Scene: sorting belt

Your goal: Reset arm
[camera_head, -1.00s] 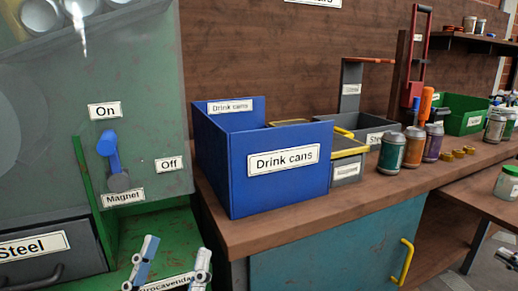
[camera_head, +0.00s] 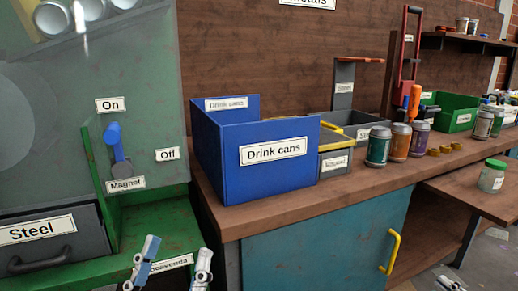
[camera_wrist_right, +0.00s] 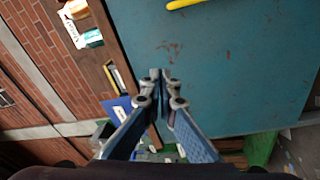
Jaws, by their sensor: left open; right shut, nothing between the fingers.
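My left gripper (camera_head: 178,246) is at the bottom of the head view. Its two fingers point up and stand apart with nothing between them, in front of the green machine base. My right gripper (camera_head: 452,284) shows only as a small part at the bottom right edge of the head view. In the right wrist view its fingers (camera_wrist_right: 160,76) meet at the tips and hold nothing. They are in front of a teal cabinet panel (camera_wrist_right: 220,65). Whether they touch it I cannot tell.
The blue Drink cans bin (camera_head: 230,170) stands on the wooden counter (camera_head: 285,208). Several jars, including a teal one (camera_head: 378,148), stand to its right. The magnet lever (camera_head: 116,150) and Steel drawer (camera_head: 60,255) are at the left. A yellow handle (camera_head: 392,250) sticks out below the counter.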

